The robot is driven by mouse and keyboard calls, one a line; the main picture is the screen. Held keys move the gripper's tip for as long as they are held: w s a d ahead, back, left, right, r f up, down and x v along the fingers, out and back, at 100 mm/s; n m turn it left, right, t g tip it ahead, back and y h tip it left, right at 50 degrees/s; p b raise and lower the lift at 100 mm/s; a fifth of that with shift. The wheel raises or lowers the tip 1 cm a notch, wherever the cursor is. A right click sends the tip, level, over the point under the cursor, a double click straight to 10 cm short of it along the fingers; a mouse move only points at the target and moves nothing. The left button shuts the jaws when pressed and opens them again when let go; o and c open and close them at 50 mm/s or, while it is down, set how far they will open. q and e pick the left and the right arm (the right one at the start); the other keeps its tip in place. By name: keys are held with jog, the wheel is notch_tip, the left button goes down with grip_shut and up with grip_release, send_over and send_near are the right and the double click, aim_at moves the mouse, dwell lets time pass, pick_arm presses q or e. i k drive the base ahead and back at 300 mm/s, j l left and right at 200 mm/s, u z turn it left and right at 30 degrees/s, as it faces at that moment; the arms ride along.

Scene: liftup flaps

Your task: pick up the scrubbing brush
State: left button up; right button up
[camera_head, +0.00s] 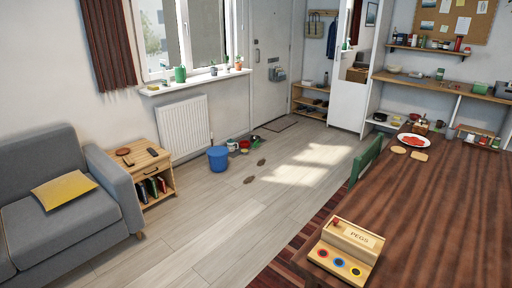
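I cannot pick out the scrubbing brush with certainty at this distance. Two small brown oval objects lie apart on the wooden floor, one nearer the bucket (261,162) and one closer to me (248,180); they are too small to identify. A cluster of small items, including a red-and-white one (233,145) and a dark green one (255,139), sits by the blue bucket (218,160) near the radiator. Neither of my grippers is in view.
A grey sofa (60,220) and a wooden side table (136,162) stand at left. A large dark table (440,210), holding a PEGS box (345,252), fills the right, with a green chair (366,160) at its edge. The middle floor is mostly clear.

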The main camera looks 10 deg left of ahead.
aim_at(256, 144)
jog(key=i+j+u, duration=0.65)
jog(key=u, duration=0.15)
jog(key=i+j+u, duration=0.1)
jog(key=i+u, duration=0.35)
jog(key=i+j, duration=0.1)
jog(key=i, duration=0.65)
jog(key=i+l+z, duration=0.15)
jog(key=i+z, duration=0.15)
jog(key=z, duration=0.15)
jog(key=i+z, duration=0.4)
jog(key=i+j+z, duration=0.1)
jog(key=i+z, duration=0.15)
jog(key=z, duration=0.2)
jog(key=i+z, duration=0.1)
jog(key=i, duration=1.25)
jog(key=i+z, duration=0.1)
jog(key=i, duration=1.25)
jog(key=i+j+z, duration=0.1)
jog(key=i, duration=1.3)
jog(key=i+u, duration=0.35)
jog(key=i, duration=0.25)
jog(key=i+l+u, duration=0.35)
jog(key=i, duration=0.25)
jog(key=j, duration=0.1)
